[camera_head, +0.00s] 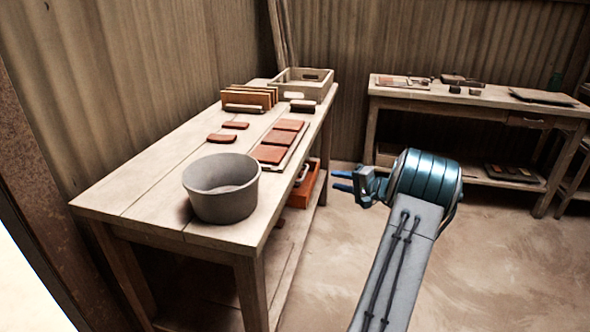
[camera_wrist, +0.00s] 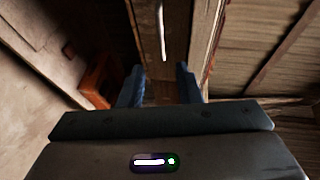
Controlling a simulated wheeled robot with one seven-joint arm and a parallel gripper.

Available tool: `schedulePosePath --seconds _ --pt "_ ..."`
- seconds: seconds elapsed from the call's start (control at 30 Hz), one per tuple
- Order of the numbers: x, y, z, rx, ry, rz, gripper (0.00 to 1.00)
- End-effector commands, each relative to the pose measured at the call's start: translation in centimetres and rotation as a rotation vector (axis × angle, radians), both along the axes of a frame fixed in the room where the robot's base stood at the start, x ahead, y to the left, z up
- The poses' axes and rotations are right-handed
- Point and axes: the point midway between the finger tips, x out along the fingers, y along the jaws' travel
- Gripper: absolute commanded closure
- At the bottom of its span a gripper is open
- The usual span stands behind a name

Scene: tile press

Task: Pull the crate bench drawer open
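The wooden bench (camera_head: 150,205) with the pale crate stands left of centre. A pale metal handle (camera_head: 301,174) shows on its right side, just under the top; most of the drawer front is hidden by the angle. In the wrist view the handle appears as a thin white bar (camera_wrist: 162,32) on a wooden front (camera_wrist: 176,62), and the drawer looks shut. My gripper (camera_head: 342,181) is to the right of the bench, pointing at that side. Its two blue fingers are apart and empty in the wrist view (camera_wrist: 160,88). The handle lies ahead of the fingertips, not between them.
A grey bucket (camera_head: 222,188), terracotta tiles (camera_head: 280,139) and the pale crate (camera_head: 318,78) stand on the bench. An orange box (camera_head: 310,188) sits below the top, near my gripper. A second bench (camera_head: 470,94) is at the back right. Floor on the right is clear.

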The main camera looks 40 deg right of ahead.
Motion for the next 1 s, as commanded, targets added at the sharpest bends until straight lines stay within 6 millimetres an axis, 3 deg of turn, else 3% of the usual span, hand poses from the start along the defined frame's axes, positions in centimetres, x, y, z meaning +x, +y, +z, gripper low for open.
schedulePosePath --seconds 0.17,0.6,0.8,1.0 --pt "2.2 1.0 -0.5 0.001 0.000 0.009 0.69" --pt "10.6 3.7 -2.1 0.001 0.001 0.010 0.69" --pt "12.5 4.2 -2.4 0.000 0.001 0.006 0.69" --pt "13.0 4.3 -2.5 0.000 0.000 0.005 0.69"
